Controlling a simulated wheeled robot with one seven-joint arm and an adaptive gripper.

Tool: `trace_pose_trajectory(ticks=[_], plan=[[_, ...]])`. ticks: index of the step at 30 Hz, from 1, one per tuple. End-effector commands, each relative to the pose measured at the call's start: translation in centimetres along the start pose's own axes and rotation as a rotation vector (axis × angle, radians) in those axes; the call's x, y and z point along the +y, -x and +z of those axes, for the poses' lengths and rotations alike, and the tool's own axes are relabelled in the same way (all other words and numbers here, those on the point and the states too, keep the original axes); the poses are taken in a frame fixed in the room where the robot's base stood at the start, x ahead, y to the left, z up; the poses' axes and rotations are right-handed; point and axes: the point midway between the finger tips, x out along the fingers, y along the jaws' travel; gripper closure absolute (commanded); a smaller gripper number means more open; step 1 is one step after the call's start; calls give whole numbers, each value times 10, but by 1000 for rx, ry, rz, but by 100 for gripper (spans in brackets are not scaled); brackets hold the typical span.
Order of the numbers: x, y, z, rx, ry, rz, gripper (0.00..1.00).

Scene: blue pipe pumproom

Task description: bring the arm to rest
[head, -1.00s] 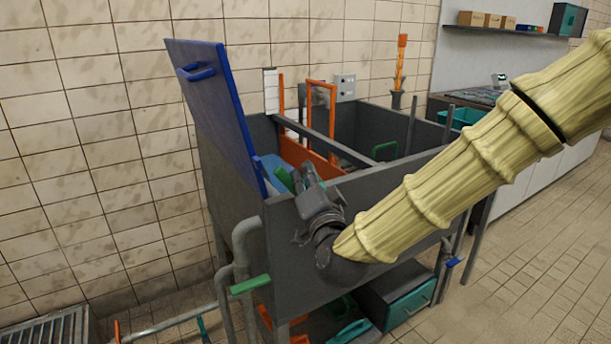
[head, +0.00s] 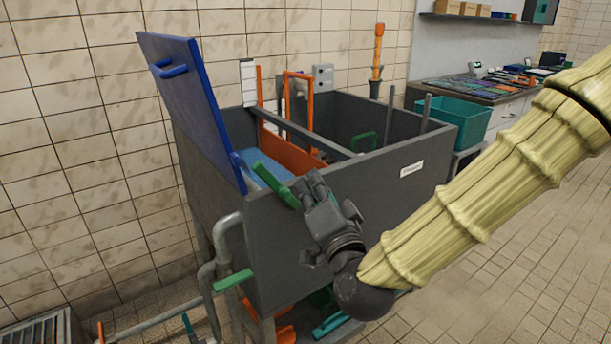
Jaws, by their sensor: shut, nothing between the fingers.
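My gripper (head: 314,186) is at the end of my arm, which wears a ribbed yellow sleeve and comes in from the right. The gripper points up and a little left, in front of the near wall of a dark grey tank (head: 400,187). Its fingers look closed together and hold nothing. A green handle-like piece (head: 276,184) shows just left of the fingertips; I cannot tell if they touch it. The gripper hides part of the tank's front wall.
A blue lid (head: 190,100) stands raised at the tank's left. Grey pipes with a green lever (head: 233,280) run at the lower left. A teal bin (head: 462,120) stands behind the tank, beside a counter (head: 510,95). The tiled floor (head: 520,260) at right is open.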

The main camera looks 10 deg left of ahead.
Motion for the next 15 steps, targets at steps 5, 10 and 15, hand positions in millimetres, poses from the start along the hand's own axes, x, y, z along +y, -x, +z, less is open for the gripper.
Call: trace_pose_trajectory(ticks=[5,10,15], plan=[[0,4,0,0,0,0,100],[0,4,0,0,0,0,100],[9,5,4,-11,6,16,100]])
